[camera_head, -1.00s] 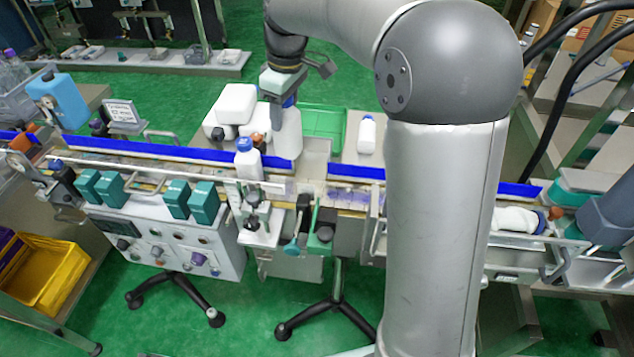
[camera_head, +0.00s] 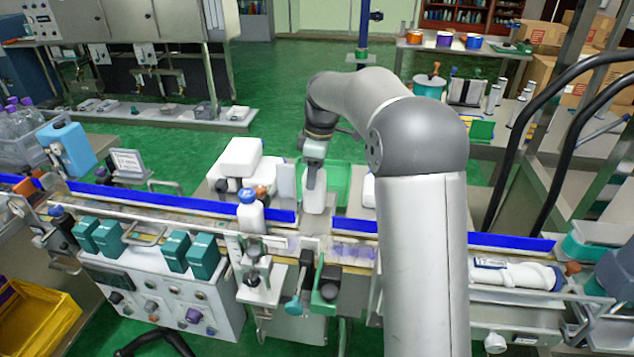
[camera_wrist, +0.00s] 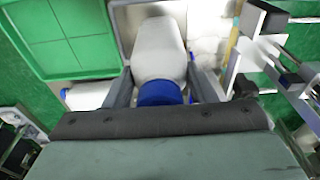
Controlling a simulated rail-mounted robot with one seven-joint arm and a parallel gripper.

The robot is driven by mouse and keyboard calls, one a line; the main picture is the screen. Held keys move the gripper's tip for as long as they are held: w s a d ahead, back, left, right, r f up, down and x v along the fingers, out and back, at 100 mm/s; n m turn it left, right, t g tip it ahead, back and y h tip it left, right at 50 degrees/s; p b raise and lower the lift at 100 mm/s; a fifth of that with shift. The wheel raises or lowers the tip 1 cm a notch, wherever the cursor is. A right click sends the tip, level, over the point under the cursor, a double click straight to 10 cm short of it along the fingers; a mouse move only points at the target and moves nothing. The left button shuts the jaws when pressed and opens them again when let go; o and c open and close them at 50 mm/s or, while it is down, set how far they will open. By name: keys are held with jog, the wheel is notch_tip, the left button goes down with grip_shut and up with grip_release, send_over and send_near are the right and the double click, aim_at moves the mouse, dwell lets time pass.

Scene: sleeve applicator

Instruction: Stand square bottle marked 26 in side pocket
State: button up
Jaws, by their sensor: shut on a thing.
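My gripper (camera_head: 314,168) is shut on a white bottle (camera_head: 314,199) with a blue cap, gripping it at the cap end. In the wrist view the bottle's white body (camera_wrist: 158,48) extends away from the fingers (camera_wrist: 163,90), with its blue cap (camera_wrist: 160,93) between them. In the head view the bottle hangs roughly upright by a gap in the conveyor's blue rail (camera_head: 230,208). I cannot tell whether it touches anything below. No number 26 is readable, and I cannot make out which spot is the side pocket.
Another blue-capped white bottle (camera_head: 251,213) stands on the conveyor to the left. A green tray (camera_head: 342,174) lies behind my gripper. A white bottle (camera_head: 510,275) lies on its side at right. A clamp fixture (camera_head: 258,272) stands in front.

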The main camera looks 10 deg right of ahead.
aim_at(317, 184)
jog(key=shift+w+d+f+p, duration=0.1)
jog(key=shift+w+d+f, duration=0.05)
jog(key=shift+f, duration=0.6)
jog(key=shift+w+d+f+p, duration=0.1)
jog(key=shift+d+f, duration=0.05)
jog(key=shift+f, duration=0.6)
jog(key=shift+w+d+f+p, duration=0.1)
jog(key=shift+w+d+f, duration=0.05)
jog(key=shift+f, duration=0.6)
jog(key=shift+f, duration=0.1)
jog(key=o, duration=1.2)
